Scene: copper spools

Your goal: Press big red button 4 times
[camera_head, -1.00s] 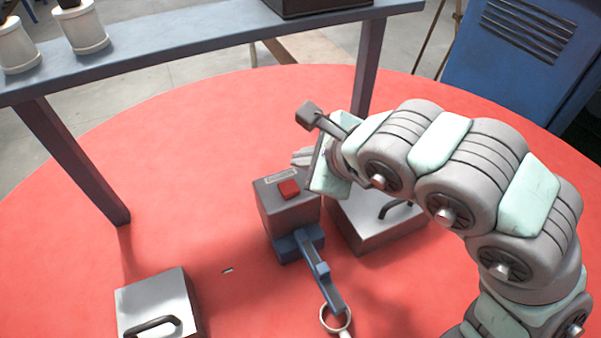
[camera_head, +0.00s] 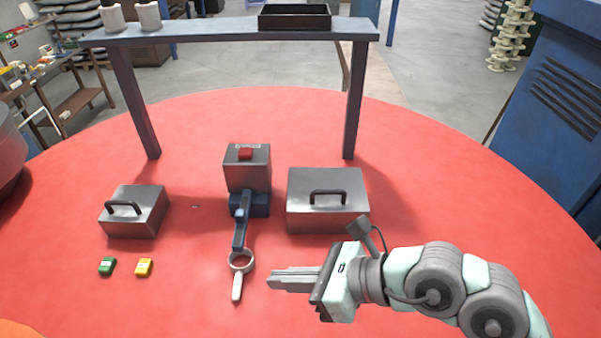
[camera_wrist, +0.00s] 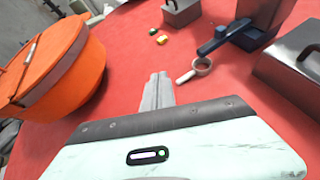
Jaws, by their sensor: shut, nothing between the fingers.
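The big red button (camera_head: 245,154) sits on top of a grey metal box (camera_head: 247,175) in the middle of the red round table. A blue bracket (camera_head: 241,222) is attached low on the box's front. My gripper (camera_head: 272,279) is shut and empty, in front of the box and to its right, pointing left. In the wrist view my gripper (camera_wrist: 158,78) has its fingers together with nothing between them. The button's top is not seen in the wrist view.
Lidded metal boxes stand left (camera_head: 132,212) and right (camera_head: 327,200) of the button box. A ring-ended handle (camera_head: 238,285) lies in front. Green (camera_head: 107,266) and yellow (camera_head: 144,267) blocks lie front left. An orange bucket (camera_wrist: 62,72) stands nearby. A raised blue shelf (camera_head: 215,30) spans the back.

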